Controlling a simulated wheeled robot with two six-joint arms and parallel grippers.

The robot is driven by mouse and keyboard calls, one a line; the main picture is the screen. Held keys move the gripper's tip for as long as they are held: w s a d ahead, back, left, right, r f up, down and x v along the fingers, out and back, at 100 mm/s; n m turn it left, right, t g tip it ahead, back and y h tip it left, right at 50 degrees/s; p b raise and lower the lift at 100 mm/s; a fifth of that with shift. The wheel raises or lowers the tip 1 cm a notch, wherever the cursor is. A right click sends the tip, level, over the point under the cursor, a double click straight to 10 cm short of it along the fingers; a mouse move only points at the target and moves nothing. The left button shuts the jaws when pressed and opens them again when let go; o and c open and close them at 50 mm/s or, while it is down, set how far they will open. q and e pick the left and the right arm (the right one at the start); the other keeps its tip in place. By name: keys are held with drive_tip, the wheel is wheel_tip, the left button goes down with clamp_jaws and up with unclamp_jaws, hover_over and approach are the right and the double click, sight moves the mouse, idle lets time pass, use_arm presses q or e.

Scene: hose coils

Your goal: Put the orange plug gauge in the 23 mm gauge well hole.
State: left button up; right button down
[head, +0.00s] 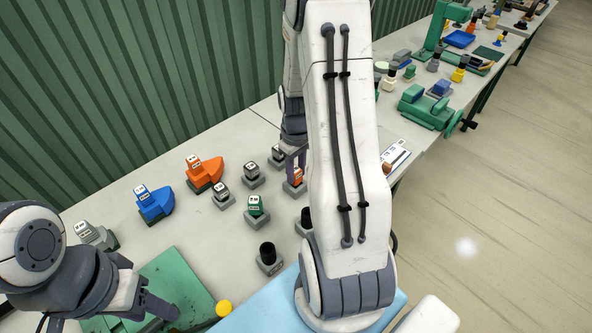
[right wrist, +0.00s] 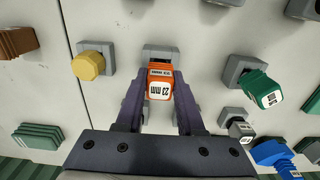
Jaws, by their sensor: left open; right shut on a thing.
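The orange plug gauge (right wrist: 158,80), with a white 23 mm label on its top, is between the fingers of my right gripper (right wrist: 160,103) in the right wrist view. A grey block (right wrist: 161,49) shows just beyond it; I cannot tell whether the gauge is inside that block or above it. In the head view the orange gauge (head: 291,186) is partly hidden by my right arm, with my right gripper (head: 292,160) over it. My left gripper (head: 160,314) is open and empty over the green mat at the lower left.
Grey blocks with a green gauge (right wrist: 264,89), a yellow piece (right wrist: 88,65) and a small grey gauge (right wrist: 240,129) stand close around. A blue holder (head: 154,203) and an orange holder (head: 204,173) stand left.

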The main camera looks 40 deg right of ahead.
drive_tip(key=c, duration=0.5)
unclamp_jaws()
wheel_tip(320, 180, up, 12)
drive_tip(key=s+a+r+n, duration=0.1)
drive_tip(key=s+a+n, duration=0.1)
drive_tip(key=a, duration=0.9)
drive_tip(key=s+a+r+n, duration=0.1)
drive_tip(key=a, duration=0.9)
drive_tip(key=s+a+n, duration=0.1)
drive_tip(key=s+a, duration=0.2)
drive_tip(key=s, duration=0.1)
drive_tip(key=s+a+n, duration=0.1)
drive_tip(key=s+a, duration=0.2)
drive_tip(key=s, duration=0.1)
drive_tip(key=s+a+n+y, duration=0.1)
drive_tip(key=s+a, duration=0.3)
drive_tip(key=s, duration=0.1)
